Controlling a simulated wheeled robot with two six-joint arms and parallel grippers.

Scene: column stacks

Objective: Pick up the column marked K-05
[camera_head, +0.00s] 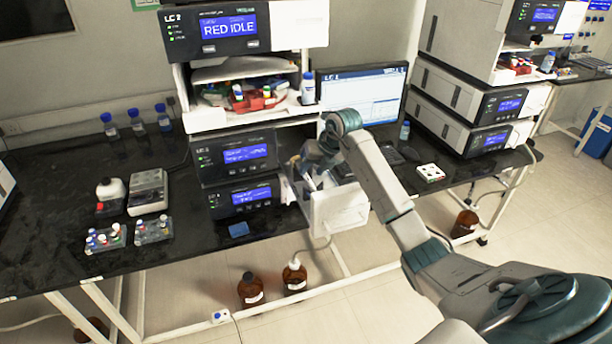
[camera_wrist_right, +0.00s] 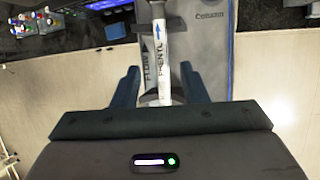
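My right gripper (camera_wrist_right: 160,68) is open, with one finger on each side of the column and a visible gap on both sides. In the head view my right gripper (camera_head: 318,168) is at the open compartment low on the middle instrument stack, and the arm and wrist hide much of the inside. My left gripper is not in view.
The compartment's white open door (camera_head: 338,210) stands just in front of the gripper. A monitor (camera_head: 362,95) stands behind the arm. Vial racks (camera_head: 153,230) and a small balance-like device (camera_head: 148,190) sit on the black bench at left. Brown bottles (camera_head: 251,290) stand on the floor below.

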